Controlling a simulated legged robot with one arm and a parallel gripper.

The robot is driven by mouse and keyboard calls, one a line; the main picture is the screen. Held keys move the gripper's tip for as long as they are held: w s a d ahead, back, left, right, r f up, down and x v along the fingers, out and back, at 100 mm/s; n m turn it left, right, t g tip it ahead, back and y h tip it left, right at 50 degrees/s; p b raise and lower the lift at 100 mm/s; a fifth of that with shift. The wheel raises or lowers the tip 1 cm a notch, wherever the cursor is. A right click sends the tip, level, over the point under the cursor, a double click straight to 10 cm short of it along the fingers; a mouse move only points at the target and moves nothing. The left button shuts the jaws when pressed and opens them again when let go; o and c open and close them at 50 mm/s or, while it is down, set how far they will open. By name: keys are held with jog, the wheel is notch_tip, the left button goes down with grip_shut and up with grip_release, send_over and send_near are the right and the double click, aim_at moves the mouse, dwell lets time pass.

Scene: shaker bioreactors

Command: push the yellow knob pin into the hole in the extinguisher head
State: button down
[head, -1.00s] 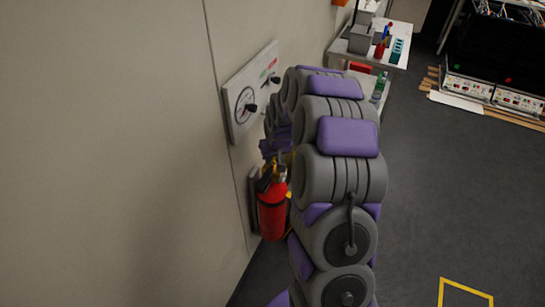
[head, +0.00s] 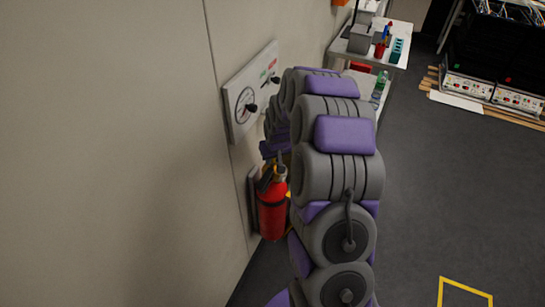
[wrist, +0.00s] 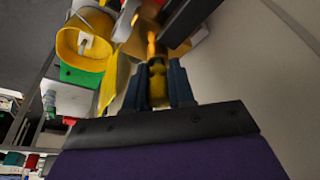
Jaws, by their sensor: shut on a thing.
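The red extinguisher (head: 272,216) stands upright against the wall in the head view, just left of my arm. Its dark head (head: 268,179) shows at the top, partly covered by my arm. In the wrist view my gripper (wrist: 157,75) has two dark fingers shut on the yellow knob pin (wrist: 158,90). An orange-yellow part stands out beyond the fingertips, toward the blurred dark and red parts at the top of the picture. The hole is not clear, and I cannot tell whether the pin is touching it.
A wall panel (head: 242,112) with a dial and knobs is above the extinguisher. A white table (head: 398,57) with bottles and boxes stands at the back. Electronics units (head: 490,92) sit on planks at right. The floor to the right is largely clear. A yellow container (wrist: 68,40) shows in the wrist view.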

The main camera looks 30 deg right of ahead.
jog(key=shift+f, duration=0.55)
dwell(0.7)
jog(key=c, duration=1.2)
grip_release()
jog(key=o, duration=0.3)
jog(key=shift+d+f, duration=0.1)
jog(key=shift+d, duration=0.05)
jog(key=shift+a, duration=0.2)
